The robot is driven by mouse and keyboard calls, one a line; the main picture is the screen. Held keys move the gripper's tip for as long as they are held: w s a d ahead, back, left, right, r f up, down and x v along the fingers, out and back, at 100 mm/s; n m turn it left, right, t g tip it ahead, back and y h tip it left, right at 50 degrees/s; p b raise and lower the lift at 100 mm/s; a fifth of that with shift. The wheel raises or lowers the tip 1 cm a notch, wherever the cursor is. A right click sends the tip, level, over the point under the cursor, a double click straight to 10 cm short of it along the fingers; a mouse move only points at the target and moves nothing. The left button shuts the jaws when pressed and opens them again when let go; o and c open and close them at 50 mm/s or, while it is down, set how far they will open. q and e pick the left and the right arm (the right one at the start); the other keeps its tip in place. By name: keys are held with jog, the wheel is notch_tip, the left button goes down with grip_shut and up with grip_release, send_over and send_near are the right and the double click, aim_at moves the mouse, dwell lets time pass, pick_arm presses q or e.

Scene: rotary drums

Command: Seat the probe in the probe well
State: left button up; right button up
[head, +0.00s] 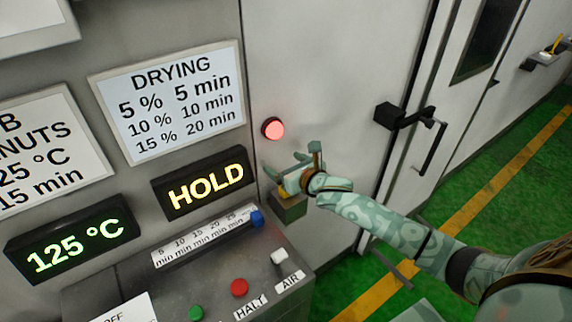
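My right gripper (291,158) is at the wall panel, just above a small grey box (289,210) that sticks out below the red lamp. Its two fingers look spread apart, with no thing clearly between them. A bit of yellow (284,190) shows at the top of the box, under the hand. It may be part of the probe, but the hand covers most of it. I cannot tell whether the box is the probe well or how deep anything sits in it. My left gripper is not in view.
A lit red lamp (272,128) is above the hand. The console (190,284) at lower left has a blue slider knob (257,218), buttons and a white AIR switch (279,257). A door handle (432,145) juts out at right. A yellow-handled object (552,46) lies on a far shelf.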

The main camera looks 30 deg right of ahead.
jog(key=v, duration=1.6)
jog(key=shift+s+p, duration=0.2)
jog(key=shift+p, duration=0.1)
jog(key=shift+d, duration=0.1)
